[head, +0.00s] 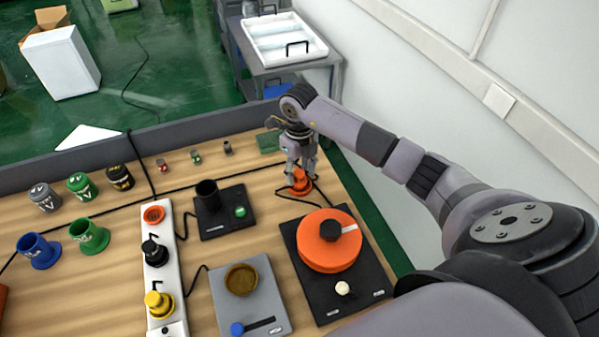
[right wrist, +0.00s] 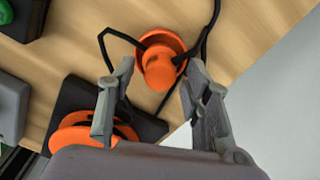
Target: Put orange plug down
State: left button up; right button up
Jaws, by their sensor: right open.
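The orange plug (head: 300,183) sits on the wooden table behind the machine with the orange disc, with a black cord beside it. It also shows in the right wrist view (right wrist: 161,68), with its round flange at the wood. My right gripper (head: 302,172) is directly above the plug. In the right wrist view its open fingers (right wrist: 158,78) stand on either side of the plug, with a gap visible on both sides. My left gripper is not in view.
A white power strip (head: 163,275) has an orange socket (head: 153,214), a black plug (head: 154,252) and a yellow plug (head: 158,303). The orange-disc machine (head: 330,240) is just in front of the plug. Several cups stand at left. A white wall is close at right.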

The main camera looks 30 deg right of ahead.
aim_at(299, 172)
notch_tip(299, 172, up, 11)
jog(key=b, duration=0.3)
dwell(0.5)
